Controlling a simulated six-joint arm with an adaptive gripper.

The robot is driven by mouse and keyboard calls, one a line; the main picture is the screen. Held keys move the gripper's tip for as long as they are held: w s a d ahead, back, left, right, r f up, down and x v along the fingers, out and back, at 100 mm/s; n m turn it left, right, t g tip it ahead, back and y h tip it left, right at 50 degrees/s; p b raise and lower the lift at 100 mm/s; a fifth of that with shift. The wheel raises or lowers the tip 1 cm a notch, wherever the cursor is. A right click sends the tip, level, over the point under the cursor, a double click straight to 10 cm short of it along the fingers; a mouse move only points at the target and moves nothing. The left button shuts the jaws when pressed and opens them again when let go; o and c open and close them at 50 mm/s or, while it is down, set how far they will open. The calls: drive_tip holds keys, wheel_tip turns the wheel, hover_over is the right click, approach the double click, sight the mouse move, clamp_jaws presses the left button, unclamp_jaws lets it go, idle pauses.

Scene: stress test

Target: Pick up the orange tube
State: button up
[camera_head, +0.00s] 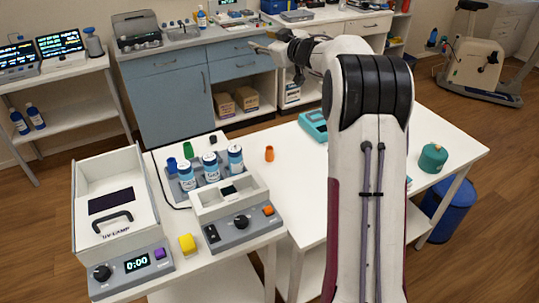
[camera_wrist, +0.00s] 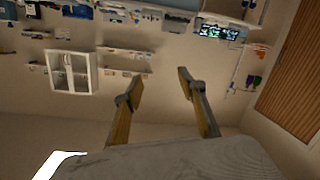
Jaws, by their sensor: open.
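The orange tube (camera_head: 269,153) is a small cylinder standing upright on the white table (camera_head: 290,195), left of my arm, in the head view. My gripper (camera_head: 256,47) is raised well above and beyond the tube, pointing left in front of the back counter. In the wrist view my gripper (camera_wrist: 159,76) has its two fingers spread with nothing between them. That view looks out at the room, upside down, and I cannot make out the tube in it.
Left of the tube stand a rack of several labelled bottles (camera_head: 210,165), a grey device (camera_head: 229,205) and a UV lamp box (camera_head: 115,238). A yellow block (camera_head: 187,243) lies in front. A teal device (camera_head: 313,125) is right of the tube. The table around the tube is clear.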

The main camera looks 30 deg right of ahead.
wheel_tip(320, 180, down, 7)
drive_tip(key=w+d+n+g+y, duration=0.1)
drive_tip(key=d+n+y, duration=0.1)
drive_tip(key=y, duration=0.1)
drive_tip(key=n+g+y, duration=0.2)
drive_tip(key=g+y, duration=0.4)
approach(270, 149)
drive_tip(key=shift+w+a+r, duration=0.3)
drive_tip(key=shift+a+r, duration=0.05)
drive_tip(key=shift+a, duration=0.2)
drive_tip(key=shift+w+a+r, duration=0.25)
drive_tip(key=shift+a+r, duration=0.15)
drive_tip(key=shift+a, duration=0.15)
drive_tip(key=shift+s+f, duration=0.3)
drive_tip(key=shift+f, duration=0.05)
drive_tip(key=shift+x, duration=1.35)
drive_tip(key=shift+f, duration=0.1)
drive_tip(key=shift+f+x, duration=0.1)
drive_tip(key=shift+x, duration=1.15)
drive_tip(key=shift+f+x, duration=0.15)
drive_tip(key=shift+x, duration=1.15)
drive_tip(key=shift+s, duration=0.1)
